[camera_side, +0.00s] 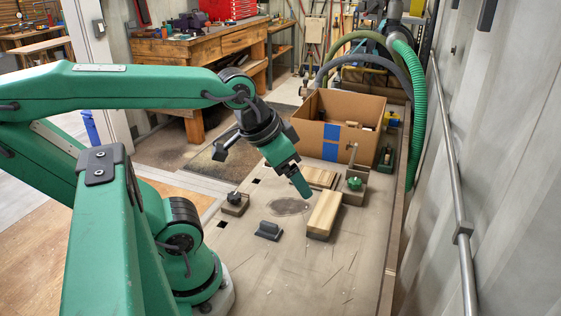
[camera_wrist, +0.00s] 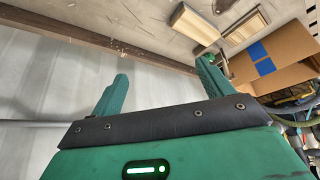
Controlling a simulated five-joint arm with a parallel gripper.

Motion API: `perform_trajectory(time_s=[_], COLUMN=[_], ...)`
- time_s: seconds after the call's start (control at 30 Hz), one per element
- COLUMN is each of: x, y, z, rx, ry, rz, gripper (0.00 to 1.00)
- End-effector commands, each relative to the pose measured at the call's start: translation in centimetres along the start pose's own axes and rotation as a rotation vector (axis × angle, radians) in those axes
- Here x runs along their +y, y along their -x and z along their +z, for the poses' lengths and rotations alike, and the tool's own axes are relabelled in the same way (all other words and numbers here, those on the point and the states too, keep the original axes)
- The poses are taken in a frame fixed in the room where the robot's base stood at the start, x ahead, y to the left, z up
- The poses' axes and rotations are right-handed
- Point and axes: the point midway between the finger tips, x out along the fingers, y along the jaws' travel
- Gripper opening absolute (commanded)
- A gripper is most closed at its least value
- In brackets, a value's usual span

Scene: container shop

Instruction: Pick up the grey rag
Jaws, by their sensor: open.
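I cannot make out a clear grey rag in either view. A flat, dark grey oval patch (camera_side: 291,206) lies on the bench in the side view. I cannot tell whether it is cloth or a stain. My gripper (camera_side: 301,186) hangs above the bench, just above and right of that patch in the picture. In the wrist view my gripper (camera_wrist: 163,84) has its two green fingers wide apart with nothing between them. The patch does not show in the wrist view.
A pale wooden block (camera_side: 324,214) lies right of the patch, with flat boards (camera_side: 318,177) behind. A green-knobbed fixture (camera_side: 354,186) and an open cardboard box (camera_side: 366,105) stand beyond.

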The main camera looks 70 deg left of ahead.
Motion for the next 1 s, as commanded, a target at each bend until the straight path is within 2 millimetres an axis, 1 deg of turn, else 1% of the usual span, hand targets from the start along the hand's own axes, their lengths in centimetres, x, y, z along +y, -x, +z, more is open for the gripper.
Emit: perform_trajectory(time_s=[0.37,0.4,0.47,0.83,1.0], x=[0.0,0.0,0.0,-0.1,-0.8], y=[0.0,0.0,0.0,-0.2,-1.2], z=[0.0,0.0,0.0,0.0,0.0], rx=[0.0,0.0,0.0,-0.006,-0.041], ry=[0.0,0.0,0.0,-0.008,-0.06], rz=[0.0,0.0,0.0,-0.003,-0.015], gripper=[0.79,0.77,0.67,0.67,0.67])
